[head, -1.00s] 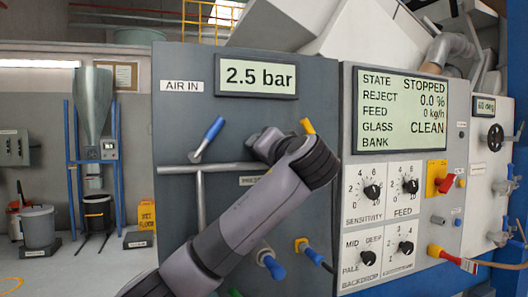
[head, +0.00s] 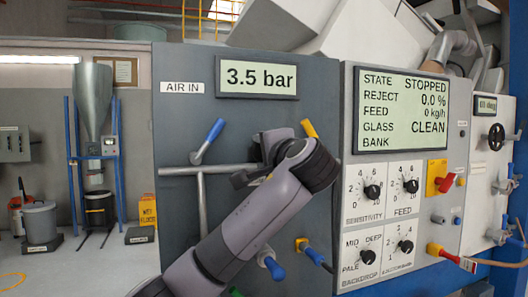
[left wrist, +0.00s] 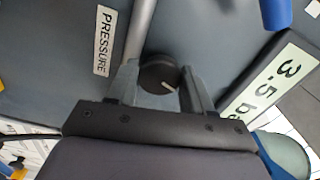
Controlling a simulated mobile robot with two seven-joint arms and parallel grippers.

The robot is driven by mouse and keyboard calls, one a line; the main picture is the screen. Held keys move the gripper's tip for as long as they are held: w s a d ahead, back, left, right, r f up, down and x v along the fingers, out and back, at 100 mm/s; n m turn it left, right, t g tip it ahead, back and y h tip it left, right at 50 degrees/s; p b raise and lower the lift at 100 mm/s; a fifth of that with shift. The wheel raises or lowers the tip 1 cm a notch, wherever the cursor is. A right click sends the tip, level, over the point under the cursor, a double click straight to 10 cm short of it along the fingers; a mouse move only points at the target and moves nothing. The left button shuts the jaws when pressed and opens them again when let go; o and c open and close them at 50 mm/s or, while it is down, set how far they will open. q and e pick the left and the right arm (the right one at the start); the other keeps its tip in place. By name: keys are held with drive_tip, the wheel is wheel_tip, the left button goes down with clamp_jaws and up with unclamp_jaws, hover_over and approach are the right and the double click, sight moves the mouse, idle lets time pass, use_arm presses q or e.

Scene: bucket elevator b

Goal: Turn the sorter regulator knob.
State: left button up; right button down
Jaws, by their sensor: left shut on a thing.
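The regulator knob (left wrist: 158,74) is a round black knob with a pale pointer line, seen in the left wrist view on the grey panel beside the PRESSURE label (left wrist: 103,41). My left gripper (left wrist: 158,85) is shut on the knob, one finger on each side of it. In the head view my left arm hides the knob, and its gripper (head: 258,175) is against the panel. The pressure display (head: 257,78) reads 3.5 bar; it also shows in the left wrist view (left wrist: 275,88). My right gripper is not in view.
A blue-handled lever (head: 208,140) and a yellow-handled one (head: 309,129) flank the gripper. A grey pipe (head: 202,205) runs on the panel. Blue-ended fittings (head: 272,266) sit below. The sorter screen (head: 402,108) at the right reads STOPPED, with several dials under it.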

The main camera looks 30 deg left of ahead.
use_arm(q)
drive_tip(key=shift+f, duration=0.1)
idle(0.3)
drive_tip(key=o, duration=1)
drive_tip(key=shift+b+v, duration=1.15)
drive_tip(key=shift+v, duration=2.5)
drive_tip(key=shift+w, duration=0.1)
